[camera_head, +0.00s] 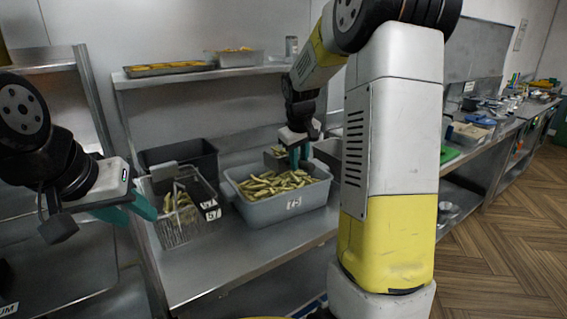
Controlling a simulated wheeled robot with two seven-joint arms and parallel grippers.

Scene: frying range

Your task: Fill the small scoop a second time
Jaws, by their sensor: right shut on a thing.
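The tub is heaped with pale yellow fries (268,186). My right gripper (297,157) is over the tub's back edge, shut on the scoop; its grip is partly hidden by its own fingers. Some fries seem to show at the scoop's lower edge, but how full it is I cannot tell. My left gripper (133,213) has teal fingers apart, empty, left of a wire fry basket (180,228) and apart from it.
The basket, holding some fries, stands left of the tub. A dark bin (180,156) is behind it. A shelf (208,75) above carries a tray of golden food (168,69) and a metal pan (240,59). The steel counter (240,255) is bare in front.

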